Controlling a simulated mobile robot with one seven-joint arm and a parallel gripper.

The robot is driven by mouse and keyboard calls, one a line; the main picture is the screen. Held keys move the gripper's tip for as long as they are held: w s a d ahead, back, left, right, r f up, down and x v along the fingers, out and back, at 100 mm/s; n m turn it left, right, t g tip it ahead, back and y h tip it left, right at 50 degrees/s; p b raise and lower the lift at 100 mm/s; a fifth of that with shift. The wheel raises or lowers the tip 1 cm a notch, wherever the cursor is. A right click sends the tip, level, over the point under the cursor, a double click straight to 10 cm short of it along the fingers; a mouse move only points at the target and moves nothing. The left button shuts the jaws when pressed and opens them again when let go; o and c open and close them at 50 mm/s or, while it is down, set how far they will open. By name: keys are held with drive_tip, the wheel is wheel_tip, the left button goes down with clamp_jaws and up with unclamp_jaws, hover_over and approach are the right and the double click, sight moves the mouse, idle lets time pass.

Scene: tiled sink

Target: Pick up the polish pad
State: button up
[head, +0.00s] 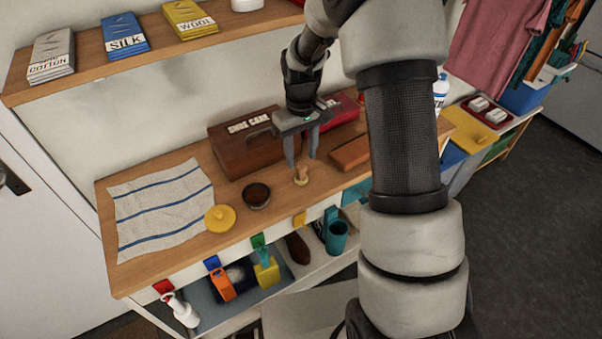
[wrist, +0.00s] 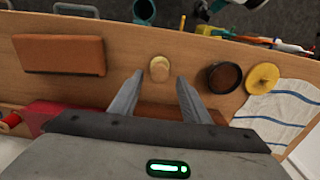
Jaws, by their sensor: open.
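A small pale, wooden-looking knobbed piece (head: 301,176) stands on the wooden counter and appears to be the polish pad. In the wrist view the pale piece (wrist: 160,69) lies just ahead of and between the fingertips. A yellow disc with a raised centre (head: 220,218) lies further left, so I cannot be fully sure which is the pad. My gripper (head: 302,162) points down above the pale piece. In the wrist view my gripper (wrist: 160,76) is open and empty, its two fingers apart. Contact with the piece is not visible.
A dark round tin (head: 257,195) sits left of the pale piece. A brown shoe care box (head: 233,155) stands behind, and a brown block (head: 350,153) lies to the right. A striped cloth (head: 160,210) covers the left. The counter's front edge is close.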

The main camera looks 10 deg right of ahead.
sight(301, 165)
wheel_tip(301, 165, down, 5)
drive_tip(key=shift+f, duration=0.1)
drive_tip(key=shift+c, duration=0.5)
clamp_jaws()
